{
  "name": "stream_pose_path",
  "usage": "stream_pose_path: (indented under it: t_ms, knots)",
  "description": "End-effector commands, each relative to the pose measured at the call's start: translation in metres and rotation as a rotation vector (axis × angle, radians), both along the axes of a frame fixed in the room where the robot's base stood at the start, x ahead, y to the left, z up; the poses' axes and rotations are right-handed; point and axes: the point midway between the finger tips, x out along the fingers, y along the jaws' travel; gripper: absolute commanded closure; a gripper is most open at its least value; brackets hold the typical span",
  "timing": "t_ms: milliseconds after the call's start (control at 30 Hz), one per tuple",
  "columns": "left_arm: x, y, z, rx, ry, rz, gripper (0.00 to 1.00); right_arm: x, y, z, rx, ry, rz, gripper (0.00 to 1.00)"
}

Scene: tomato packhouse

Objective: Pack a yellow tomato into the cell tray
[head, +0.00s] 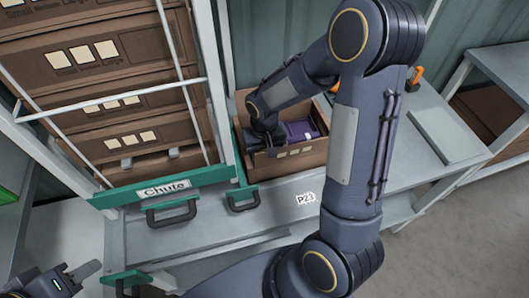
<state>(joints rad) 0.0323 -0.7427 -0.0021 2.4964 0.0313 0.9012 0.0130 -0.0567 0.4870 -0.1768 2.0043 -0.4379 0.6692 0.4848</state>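A purple piece (300,131) lies inside a brown open crate (295,157) on the grey bench; I cannot tell for sure that it is the cell tray. No yellow tomato shows. My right arm bends over the crate, and its gripper (262,144) is down at the crate's left side, left of the purple piece. Its fingers are dark and partly hidden, so I cannot tell what is between them. My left gripper (82,272) is at the lower left corner, away from the crate, with its fingers apart and nothing seen between them.
Brown crates (90,52) are stacked at the left in a white frame, above a green-edged "Chute" label (164,189). Dark handles (172,212) stand at the bench's front. Orange items (416,75) show behind my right arm.

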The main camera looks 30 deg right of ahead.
Motion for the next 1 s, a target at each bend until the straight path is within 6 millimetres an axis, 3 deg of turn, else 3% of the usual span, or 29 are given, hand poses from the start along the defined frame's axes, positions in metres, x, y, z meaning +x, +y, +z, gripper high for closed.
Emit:
stream_pose_path:
  t_ms: [433,467,500,667,800,900,1000]
  knots:
    - [0.0,0.0,-0.0016,0.0,0.0,0.0,0.64,-0.0005,0.0002,0.0,0.0,0.0,0.0,0.65]
    - [0.0,0.0,-0.0016,0.0,0.0,0.0,0.64,-0.0005,0.0002,0.0,0.0,0.0,0.0,0.53]
    - [0.0,0.0,-0.0016,0.0,0.0,0.0,0.64,-0.0005,0.0002,0.0,0.0,0.0,0.0,0.48]
    - [0.0,0.0,-0.0016,0.0,0.0,0.0,0.64,-0.0004,0.0003,-0.0001,0.0,0.0,0.0,0.29]
    - [0.0,0.0,-0.0016,0.0,0.0,0.0,0.64,-0.0004,0.0003,-0.0001,0.0,0.0,0.0,0.29]
    - [0.0,0.0,-0.0016,0.0,0.0,0.0,0.64,-0.0005,0.0003,-0.0001,0.0,0.0,0.0,0.41]
    - [0.0,0.0,-0.0016,0.0,0.0,0.0,0.64,-0.0005,0.0003,-0.0001,0.0,0.0,0.0,0.44]
